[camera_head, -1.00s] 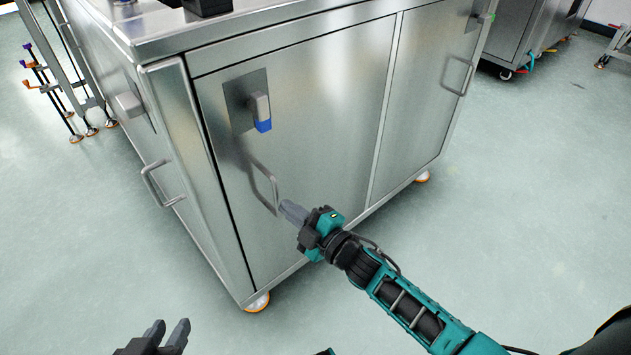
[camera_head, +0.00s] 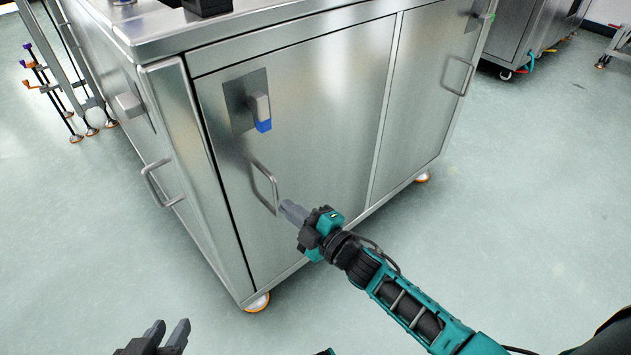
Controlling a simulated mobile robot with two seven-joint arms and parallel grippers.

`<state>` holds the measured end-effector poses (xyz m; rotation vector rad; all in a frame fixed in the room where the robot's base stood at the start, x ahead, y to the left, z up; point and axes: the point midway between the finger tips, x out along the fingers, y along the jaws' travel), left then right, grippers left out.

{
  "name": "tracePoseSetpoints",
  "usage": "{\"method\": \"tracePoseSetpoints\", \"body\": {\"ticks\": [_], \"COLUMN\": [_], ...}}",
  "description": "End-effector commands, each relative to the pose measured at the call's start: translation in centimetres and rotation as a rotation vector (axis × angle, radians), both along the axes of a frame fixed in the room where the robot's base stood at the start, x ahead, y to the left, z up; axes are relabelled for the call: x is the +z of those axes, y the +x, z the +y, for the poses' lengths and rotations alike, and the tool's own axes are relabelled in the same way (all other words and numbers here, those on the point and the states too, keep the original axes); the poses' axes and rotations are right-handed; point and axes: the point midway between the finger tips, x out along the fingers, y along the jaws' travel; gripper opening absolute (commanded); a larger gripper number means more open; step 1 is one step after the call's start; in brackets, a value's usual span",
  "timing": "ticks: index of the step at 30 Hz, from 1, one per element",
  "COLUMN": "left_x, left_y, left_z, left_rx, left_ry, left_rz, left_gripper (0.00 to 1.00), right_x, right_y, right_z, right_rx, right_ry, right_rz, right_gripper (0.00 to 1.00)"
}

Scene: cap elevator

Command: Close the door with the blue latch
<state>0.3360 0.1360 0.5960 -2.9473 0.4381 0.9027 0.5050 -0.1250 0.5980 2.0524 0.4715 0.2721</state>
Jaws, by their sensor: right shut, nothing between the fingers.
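The door with the blue latch (camera_head: 325,120) is a steel panel on the front of the cabinet and looks flush with its frame. The grey latch with a blue tip (camera_head: 263,124) sits at the door's upper left. A bar handle (camera_head: 265,187) is below it. My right gripper (camera_head: 285,207) is shut and empty, with its fingertips close to the lower end of the handle; I cannot tell whether they touch. My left gripper (camera_head: 170,332) is at the bottom edge, partly cut off, with its two fingers apart and nothing between them.
The cabinet's left side has another handle (camera_head: 160,185) and a grey latch (camera_head: 130,105). A stand with rods (camera_head: 60,90) is at the far left. The floor around the cabinet is clear.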

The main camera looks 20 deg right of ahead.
Motion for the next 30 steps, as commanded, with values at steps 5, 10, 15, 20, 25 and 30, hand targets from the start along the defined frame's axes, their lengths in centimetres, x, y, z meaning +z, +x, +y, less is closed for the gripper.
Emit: {"method": "tracePoseSetpoints", "body": {"ticks": [5, 10, 15, 20, 25, 30], "left_x": [-0.1, -0.1, -0.1, -0.14, -0.2, -0.25], "left_y": [-0.03, -0.04, -0.04, -0.05, -0.05, -0.05], "left_z": [-0.03, -0.05, -0.06, -0.08, -0.08, -0.07], "left_rx": [-0.001, -0.001, -0.001, -0.002, -0.002, -0.002], "left_ry": [0.0, 0.0, 0.0, -0.001, -0.001, -0.001], "left_rz": [0.001, 0.001, 0.001, 0.001, 0.001, 0.001], "left_gripper": [0.34, 0.34, 0.34, 0.34, 0.34, 0.34], "right_x": [-0.03, -0.01, 0.0, 0.0, 0.01, 0.01], "right_y": [0.39, 0.51, 0.52, 0.61, 0.8, 0.98], "right_z": [0.22, 0.29, 0.29, 0.32, 0.42, 0.52], "right_rx": [0.0, 0.0, 0.0, 0.0, 0.001, 0.0], "right_ry": [0.001, 0.001, 0.001, 0.0, 0.0, 0.001], "right_rz": [0.0, 0.0, 0.0, 0.0, 0.0, -0.001], "right_gripper": [0.0, 0.0, 0.0, 0.0, 0.0, 0.0]}}
